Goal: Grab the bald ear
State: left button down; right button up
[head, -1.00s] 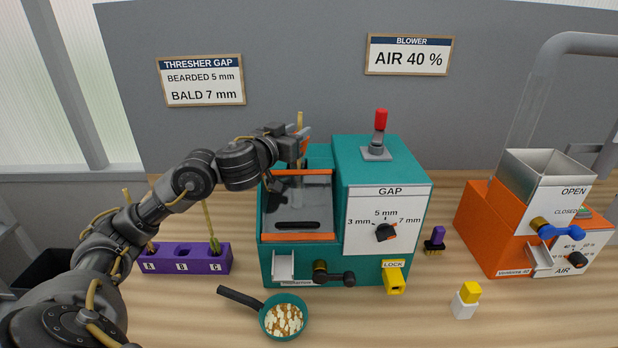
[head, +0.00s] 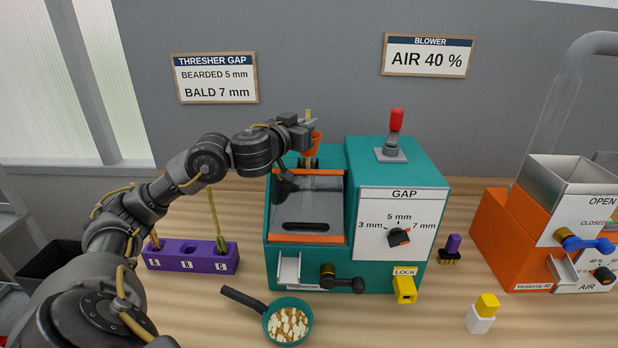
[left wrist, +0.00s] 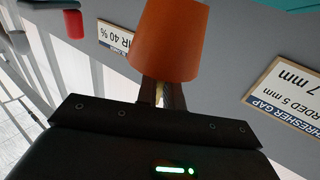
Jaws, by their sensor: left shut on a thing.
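An orange cone-shaped piece (head: 315,142) is at the gripper; in the left wrist view this orange piece (left wrist: 169,40) fills the space beyond the fingers and hides the far end of the stalk. I cannot tell whether the held ear is bald. Slot B looks empty. My right gripper is out of view.
A teal pan (head: 288,322) with grain stands in front of the thresher. A purple-topped brush (head: 453,247), a yellow-and-white block (head: 483,314) and the orange blower (head: 508,240) are to the right. Wall signs give bald 7 mm; the gap knob (head: 398,237) points near 7 mm.

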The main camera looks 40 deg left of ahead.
pick_arm(q)
jog(key=shift+d+f, duration=0.1)
jog(key=shift+d, duration=0.15)
jog(key=shift+a, duration=0.1)
